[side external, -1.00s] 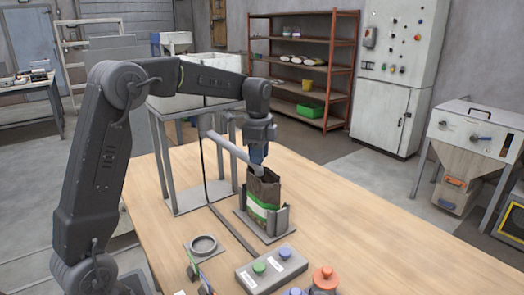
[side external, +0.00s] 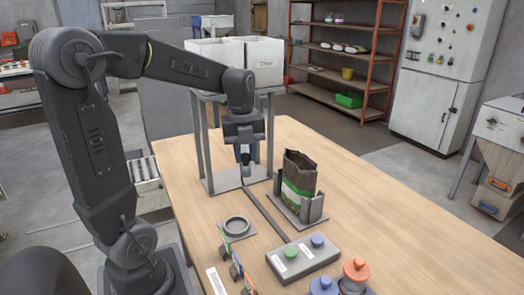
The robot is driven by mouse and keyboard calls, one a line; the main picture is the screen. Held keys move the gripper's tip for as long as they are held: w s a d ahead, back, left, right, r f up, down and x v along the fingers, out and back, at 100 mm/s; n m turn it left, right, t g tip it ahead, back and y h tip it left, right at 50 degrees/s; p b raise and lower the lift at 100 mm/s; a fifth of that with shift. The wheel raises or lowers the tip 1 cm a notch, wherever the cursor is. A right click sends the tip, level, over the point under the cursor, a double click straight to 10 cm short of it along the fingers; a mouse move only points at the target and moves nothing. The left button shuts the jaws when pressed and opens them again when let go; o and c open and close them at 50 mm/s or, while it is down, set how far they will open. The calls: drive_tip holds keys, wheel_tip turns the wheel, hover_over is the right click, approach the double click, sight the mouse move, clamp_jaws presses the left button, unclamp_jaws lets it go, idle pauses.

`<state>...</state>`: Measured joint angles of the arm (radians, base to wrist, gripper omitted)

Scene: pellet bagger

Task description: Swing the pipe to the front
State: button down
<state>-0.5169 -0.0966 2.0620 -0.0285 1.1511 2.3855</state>
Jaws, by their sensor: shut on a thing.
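The grey pipe (side external: 246,171) belongs to the grey metal stand (side external: 203,140) at the back left of the table. Only a short, foreshortened piece of it shows, pointing toward the camera below my gripper. My gripper (side external: 244,152) is shut on the pipe, and its jaws and wrist hide much of it. An open brown bag (side external: 300,172) with a green and white band stands upright in a grey holder (side external: 315,208), to the right of my gripper. The pipe is clear of the bag's mouth.
White bins (side external: 263,62) sit on the stand. In front are a round ring (side external: 236,227) on a plate, a button box (side external: 303,260), an orange knob (side external: 357,270), a blue knob (side external: 322,286) and small coloured clips (side external: 236,270). The table's right side is clear.

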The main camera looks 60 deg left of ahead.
drive_tip(key=shift+s+a+m, duration=0.45)
drive_tip(key=shift+s+m, duration=0.15)
drive_tip(key=shift+s, duration=0.15)
drive_tip(key=shift+s+a+m, duration=0.45)
drive_tip(key=shift+s+m, duration=0.15)
drive_tip(key=shift+s, duration=0.1)
drive_tip(key=shift+a, duration=0.1)
drive_tip(key=c, duration=0.9)
unclamp_jaws()
drive_tip(key=shift+r, duration=0.15)
drive_tip(key=r, duration=1.3)
drive_tip(key=shift+s+r, duration=0.3)
drive_tip(key=s+d+f+n+t, duration=0.1)
drive_tip(key=d+f+n, duration=0.3)
drive_tip(key=n, duration=0.4)
drive_tip(key=s+d+f+n+t, duration=0.2)
drive_tip(key=d+f+n, duration=0.2)
drive_tip(key=d+n, duration=0.3)
drive_tip(key=s+d+f+n+t, duration=0.2)
drive_tip(key=d+f+n, duration=0.2)
drive_tip(key=d+n, duration=0.2)
drive_tip(key=shift+s+d+n, duration=0.15)
drive_tip(key=shift+n, duration=0.5)
drive_tip(key=shift+s+d+n, duration=0.1)
drive_tip(key=shift+s+n, duration=0.05)
drive_tip(key=shift+n, duration=0.5)
